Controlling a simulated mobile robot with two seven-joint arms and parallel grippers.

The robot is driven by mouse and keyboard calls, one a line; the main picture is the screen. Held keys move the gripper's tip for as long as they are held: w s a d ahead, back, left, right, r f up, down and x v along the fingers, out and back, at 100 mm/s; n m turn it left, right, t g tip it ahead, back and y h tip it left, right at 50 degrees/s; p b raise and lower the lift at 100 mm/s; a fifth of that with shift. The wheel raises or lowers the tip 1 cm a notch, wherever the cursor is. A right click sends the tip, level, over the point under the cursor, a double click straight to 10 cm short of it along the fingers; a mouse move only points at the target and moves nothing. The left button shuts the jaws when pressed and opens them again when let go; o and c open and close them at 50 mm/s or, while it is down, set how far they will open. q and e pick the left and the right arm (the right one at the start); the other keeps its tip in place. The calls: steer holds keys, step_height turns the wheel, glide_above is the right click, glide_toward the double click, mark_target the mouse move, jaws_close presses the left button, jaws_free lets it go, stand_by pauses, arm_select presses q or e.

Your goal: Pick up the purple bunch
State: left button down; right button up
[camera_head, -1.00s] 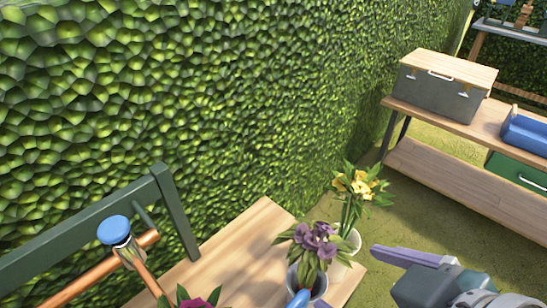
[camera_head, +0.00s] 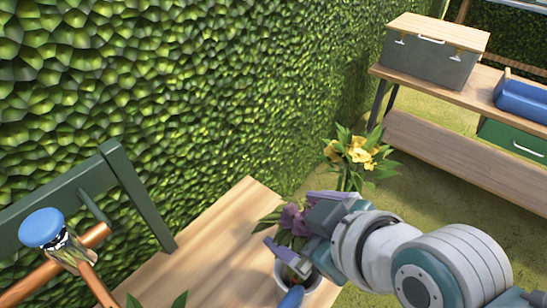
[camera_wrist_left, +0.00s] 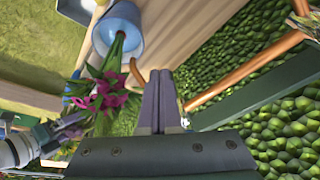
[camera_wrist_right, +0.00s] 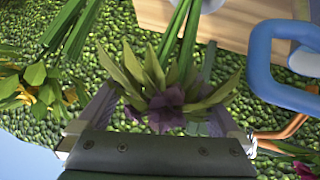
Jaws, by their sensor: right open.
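The purple bunch (camera_head: 290,216) stands in a light pot (camera_head: 314,284) on the wooden table, partly hidden by my right gripper (camera_head: 288,222). In the right wrist view the bunch's purple petals and green leaves (camera_wrist_right: 165,100) lie between the two spread fingers of my right gripper (camera_wrist_right: 163,102). The fingers are open, one on each side of the bunch. My left gripper (camera_wrist_left: 160,100) shows only in its own wrist view. Its fingers are together with nothing visible between them.
A yellow bunch (camera_head: 356,154) stands just behind the purple one. A magenta bunch (camera_wrist_left: 112,92) in a blue pot (camera_wrist_left: 120,32) shows in the left wrist view. A blue handle (camera_wrist_right: 262,62) is close to my right gripper. A hedge (camera_head: 200,90) borders the table (camera_head: 200,250).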

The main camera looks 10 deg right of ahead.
steer(key=shift+w+f, duration=0.25)
steer(key=shift+c, duration=0.4)
jaws_close()
stand_by(0.4)
